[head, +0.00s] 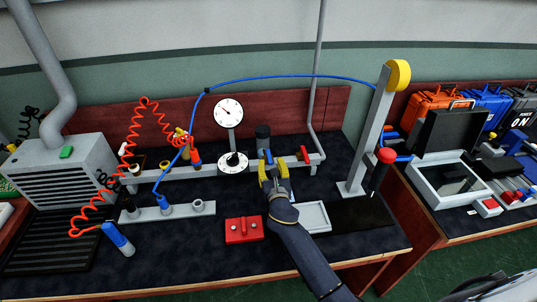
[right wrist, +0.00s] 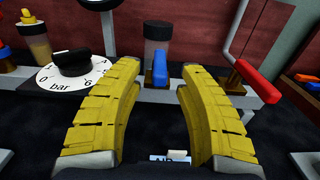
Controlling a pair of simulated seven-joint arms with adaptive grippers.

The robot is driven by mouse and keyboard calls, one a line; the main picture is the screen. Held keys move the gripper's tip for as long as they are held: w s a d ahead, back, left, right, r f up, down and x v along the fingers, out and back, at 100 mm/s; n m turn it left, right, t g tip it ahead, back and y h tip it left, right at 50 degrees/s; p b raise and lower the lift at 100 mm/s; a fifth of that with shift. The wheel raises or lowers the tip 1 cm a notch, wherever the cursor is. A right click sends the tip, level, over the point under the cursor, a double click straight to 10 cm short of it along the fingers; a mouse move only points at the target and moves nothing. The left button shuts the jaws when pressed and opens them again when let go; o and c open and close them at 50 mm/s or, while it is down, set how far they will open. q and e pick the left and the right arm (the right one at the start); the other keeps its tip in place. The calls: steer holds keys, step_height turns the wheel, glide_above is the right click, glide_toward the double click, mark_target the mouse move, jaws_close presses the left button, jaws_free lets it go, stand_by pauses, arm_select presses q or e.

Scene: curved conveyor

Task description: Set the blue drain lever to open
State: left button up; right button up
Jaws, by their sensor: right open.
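The blue drain lever (right wrist: 160,70) shows in the right wrist view, just below a clear bowl with a dark cap (right wrist: 157,32). It stands roughly upright in the picture, between my yellow fingers but farther off. In the head view the lever (head: 268,155) is a small blue piece just beyond my fingertips. My right gripper (head: 272,164) is open and empty, pointing at the lever; its fingers also frame the lever in the right wrist view (right wrist: 160,74). I see no contact. My left gripper is not in view.
A regulator dial marked bar (right wrist: 72,75) lies left of the lever. A red lever (right wrist: 258,82) is to its right on the same grey pipe. A gauge (head: 228,112) stands above. A red box (head: 244,230) and pale tray (head: 312,216) lie in front.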

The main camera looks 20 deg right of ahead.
mark_target(268, 152)
steer(key=shift+w+d, duration=0.2)
steer(key=shift+w, duration=1.35)
steer(key=shift+w+d, duration=0.2)
steer(key=shift+w, duration=1.35)
steer(key=shift+c, duration=0.5)
jaws_close()
